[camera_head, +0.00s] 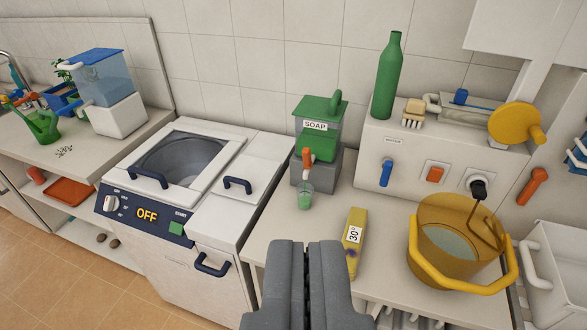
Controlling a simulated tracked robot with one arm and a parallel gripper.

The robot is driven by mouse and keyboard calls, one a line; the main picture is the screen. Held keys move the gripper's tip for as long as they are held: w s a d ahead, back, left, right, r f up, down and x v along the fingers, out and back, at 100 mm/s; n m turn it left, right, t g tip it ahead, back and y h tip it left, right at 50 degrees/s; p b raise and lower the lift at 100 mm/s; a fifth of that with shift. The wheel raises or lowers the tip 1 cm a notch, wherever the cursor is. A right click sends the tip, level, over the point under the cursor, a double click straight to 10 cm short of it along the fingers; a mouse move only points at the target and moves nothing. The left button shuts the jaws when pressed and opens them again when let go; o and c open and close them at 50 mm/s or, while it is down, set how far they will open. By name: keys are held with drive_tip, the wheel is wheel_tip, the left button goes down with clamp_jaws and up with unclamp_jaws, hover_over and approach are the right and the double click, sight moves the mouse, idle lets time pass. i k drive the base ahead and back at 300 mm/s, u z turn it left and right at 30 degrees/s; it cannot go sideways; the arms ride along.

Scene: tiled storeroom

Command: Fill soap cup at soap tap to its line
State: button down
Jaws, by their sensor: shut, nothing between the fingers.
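The soap dispenser (319,117) is a green-lidded tank labelled SOAP on a grey stand at the back of the counter. Its tap (307,158) has an orange-red part at the front. The soap cup (305,196), small and clear with green in it, stands upright under the tap. I cannot make out its line or the exact level. My gripper (306,245) is shut and empty, low in the middle of the picture, in front of the cup and apart from it.
A yellow box marked 30° (354,236) stands just right of my gripper. A yellow bucket (440,262) is further right. A washing machine (190,185) showing OFF is on the left. A green bottle (387,80) and brush (413,113) stand on the raised white box.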

sight(307, 160)
drive_tip(key=i, duration=1)
